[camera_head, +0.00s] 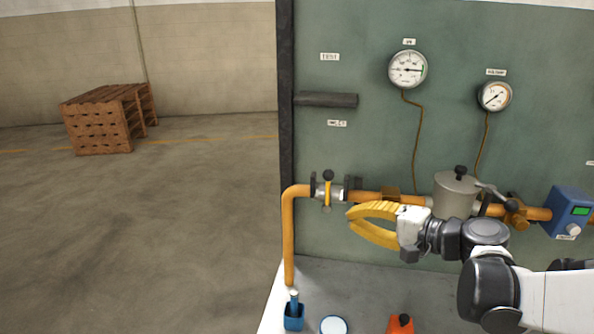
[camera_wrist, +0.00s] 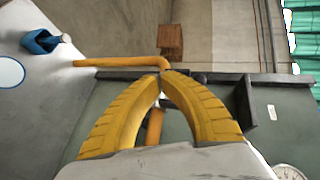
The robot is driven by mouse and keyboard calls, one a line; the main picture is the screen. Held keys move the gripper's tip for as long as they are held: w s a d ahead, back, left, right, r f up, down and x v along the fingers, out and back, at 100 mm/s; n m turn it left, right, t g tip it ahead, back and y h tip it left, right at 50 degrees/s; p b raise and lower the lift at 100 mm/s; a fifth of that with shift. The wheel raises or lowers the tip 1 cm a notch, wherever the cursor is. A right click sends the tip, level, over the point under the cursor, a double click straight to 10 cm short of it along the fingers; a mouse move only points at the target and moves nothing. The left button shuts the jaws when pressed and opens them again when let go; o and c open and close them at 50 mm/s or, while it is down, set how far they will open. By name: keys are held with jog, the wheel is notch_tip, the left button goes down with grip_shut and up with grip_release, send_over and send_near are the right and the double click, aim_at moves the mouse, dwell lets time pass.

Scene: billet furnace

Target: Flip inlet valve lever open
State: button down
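A small valve (camera_head: 318,190) sits on the orange pipe near its left bend in the head view. Its short yellow lever (camera_head: 327,197) is upright across the pipe, with a black ball knob (camera_head: 328,174) on top. My gripper (camera_head: 349,215) is just right of the lever, with its curved yellow fingers pointing left and a small gap to the lever in the picture. In the wrist view the fingertips (camera_wrist: 164,74) meet, and nothing shows gripped between them. The fingers appear to hide the valve there. The orange pipe (camera_wrist: 120,63) shows beyond the tips.
Right of my gripper are a grey cylindrical canister (camera_head: 455,195) and a blue box (camera_head: 571,212) on the pipe. Gauges (camera_head: 407,69) hang on the green panel. A blue holder (camera_head: 293,317) and an orange object (camera_head: 400,325) are below. Floor at left is open, with pallets (camera_head: 100,125).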

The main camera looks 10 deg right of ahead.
aim_at(328, 191)
jog(key=w+d+r+m+t+y, duration=0.1)
jog(key=d+r+t, duration=0.1)
jog(key=d, duration=0.3)
jog(key=shift+w+d+r+m+t, duration=0.2)
jog(key=shift+r+m+t, duration=0.1)
jog(key=shift+r, duration=0.2)
jog(key=b+x, duration=0.2)
jog(key=x, duration=0.8)
jog(key=shift+a+r, duration=0.1)
jog(key=shift+r, duration=0.05)
